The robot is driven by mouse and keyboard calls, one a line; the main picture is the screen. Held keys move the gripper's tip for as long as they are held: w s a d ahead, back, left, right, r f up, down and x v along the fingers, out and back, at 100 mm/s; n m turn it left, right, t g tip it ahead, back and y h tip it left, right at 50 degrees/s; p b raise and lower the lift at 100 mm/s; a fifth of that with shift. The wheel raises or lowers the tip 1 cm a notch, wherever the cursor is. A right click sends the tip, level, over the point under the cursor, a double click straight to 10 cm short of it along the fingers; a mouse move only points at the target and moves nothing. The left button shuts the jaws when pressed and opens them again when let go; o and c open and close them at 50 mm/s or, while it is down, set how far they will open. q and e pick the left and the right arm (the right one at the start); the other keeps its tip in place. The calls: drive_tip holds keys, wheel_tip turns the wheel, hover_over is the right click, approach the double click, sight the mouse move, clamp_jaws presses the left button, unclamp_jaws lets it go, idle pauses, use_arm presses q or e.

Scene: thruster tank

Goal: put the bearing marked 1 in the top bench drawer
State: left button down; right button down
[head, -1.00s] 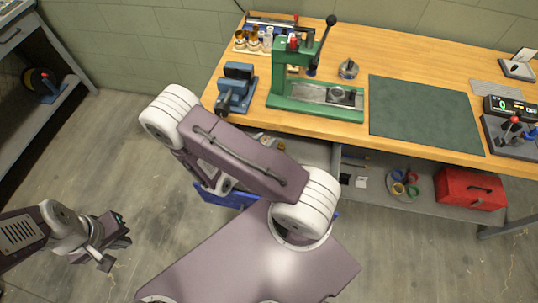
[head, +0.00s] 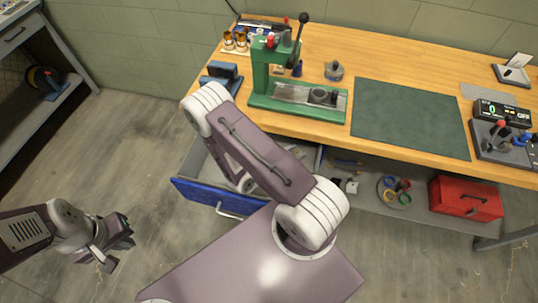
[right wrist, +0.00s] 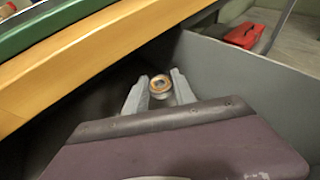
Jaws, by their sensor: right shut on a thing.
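The top bench drawer (head: 205,194), with a blue front and a pale handle, stands pulled out under the left part of the bench. My right arm reaches over it and hides part of its inside. In the right wrist view, my right gripper (right wrist: 158,90) is shut on a small ring-shaped bearing (right wrist: 160,82) with a copper-coloured rim. It is held between the grey drawer walls (right wrist: 255,75), below the bench edge. I cannot read a mark on the bearing, nor tell whether it touches the drawer floor. My left gripper (head: 117,243) looks open and empty, over the floor at the left.
The wooden bench (head: 400,60) carries a green press (head: 300,98), a blue vise (head: 222,72), a dark green mat (head: 410,115) and a control box (head: 500,112). A red toolbox (head: 465,198) and coloured rings (head: 395,190) lie on the shelf below. The bench edge overhangs the drawer.

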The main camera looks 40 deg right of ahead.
drive_tip(key=w+f, duration=0.1)
drive_tip(key=w, duration=0.2)
drive_tip(key=w+f, duration=0.2)
drive_tip(key=w, duration=0.2)
drive_tip(key=w+f+b, duration=0.1)
drive_tip(key=w+f, duration=0.1)
drive_tip(key=w, duration=0.1)
drive_tip(key=shift+w+d+f, duration=0.2)
drive_tip(key=shift+w+d, duration=0.05)
drive_tip(key=shift+w, duration=0.3)
drive_tip(key=w+f+b, duration=0.1)
drive_tip(key=w+f, duration=0.1)
drive_tip(key=w, duration=0.1)
drive_tip(key=shift+f, duration=0.2)
drive_tip(key=shift+w+d+f, duration=0.1)
drive_tip(key=shift+w, duration=0.1)
drive_tip(key=shift+f+b, duration=0.65)
drive_tip(key=c, duration=1)
unclamp_jaws()
drive_tip(key=shift+r, duration=0.1)
drive_tip(key=shift+c, duration=0.2)
drive_tip(key=shift+r, duration=0.1)
